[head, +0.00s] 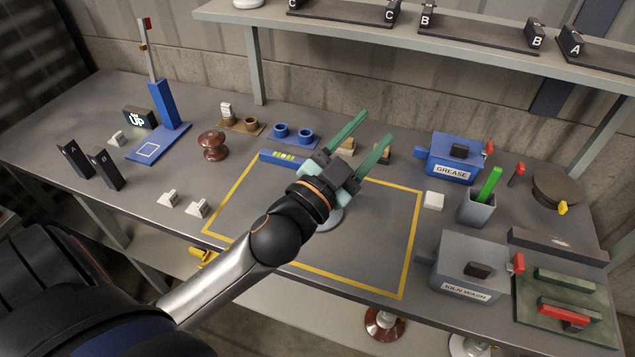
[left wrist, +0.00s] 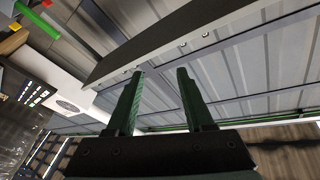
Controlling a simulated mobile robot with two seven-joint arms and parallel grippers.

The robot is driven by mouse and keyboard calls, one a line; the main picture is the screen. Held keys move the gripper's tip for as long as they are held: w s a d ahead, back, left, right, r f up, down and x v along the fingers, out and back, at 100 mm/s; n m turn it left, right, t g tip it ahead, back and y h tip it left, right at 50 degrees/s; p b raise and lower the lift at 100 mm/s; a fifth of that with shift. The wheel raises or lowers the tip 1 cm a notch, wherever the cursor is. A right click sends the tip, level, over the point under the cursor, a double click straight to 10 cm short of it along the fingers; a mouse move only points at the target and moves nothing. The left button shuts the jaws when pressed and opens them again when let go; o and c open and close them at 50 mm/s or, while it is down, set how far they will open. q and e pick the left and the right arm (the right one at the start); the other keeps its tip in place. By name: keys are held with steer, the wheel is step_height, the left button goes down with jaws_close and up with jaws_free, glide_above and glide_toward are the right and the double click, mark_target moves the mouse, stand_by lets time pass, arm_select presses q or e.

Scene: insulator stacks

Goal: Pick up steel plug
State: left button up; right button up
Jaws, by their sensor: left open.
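My left gripper (head: 377,125) is open and empty, its two green fingers pointing up and to the right above the back of the table. In the left wrist view the gripper (left wrist: 160,73) also shows open, with nothing between its fingers. A small pale plug-like piece (head: 226,110), which may be the steel plug, stands in the left part of a tan two-place holder (head: 240,126) at the back. It is well to the left of the gripper and apart from it. It is too small to tell its material. My right gripper does not show.
A yellow-outlined area (head: 411,245) fills the middle of the table, partly under my left arm. A brown insulator (head: 212,145) and blue stand (head: 163,113) are at left. A shelf (head: 430,40) overhangs the back.

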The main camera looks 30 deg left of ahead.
arm_select(q)
steer(key=s+d+r+m+h, duration=0.3)
steer(key=d+r+m+h, duration=0.55)
steer(key=m+h, duration=0.25)
steer(key=s+d+f+m+g+h, duration=0.1)
steer(key=s+d+m+g+h, duration=0.6)
steer(key=m+g, duration=0.85)
step_height(320, 180, down, 11)
steer(key=w+a+m+g+y, duration=0.2)
steer(key=a+m+y, duration=0.15)
steer(key=y, duration=0.55)
steer(key=w+a+f+n+t+y, duration=0.1)
steer(key=w+a+n+y, duration=0.15)
steer(key=a+y, duration=0.6)
steer(key=w+a+f+n+t+y, duration=0.1)
steer(key=w+a+y, duration=0.25)
steer(key=a, duration=0.95)
steer(key=shift+g, duration=0.25)
steer(key=x, duration=0.6)
steer(key=shift+a, duration=0.1)
steer(key=shift+p+x, duration=0.5)
steer(key=shift+x, duration=2.6)
steer(key=shift+s+a, duration=0.1)
steer(key=shift+s, duration=0.05)
steer(key=shift+c, duration=0.3)
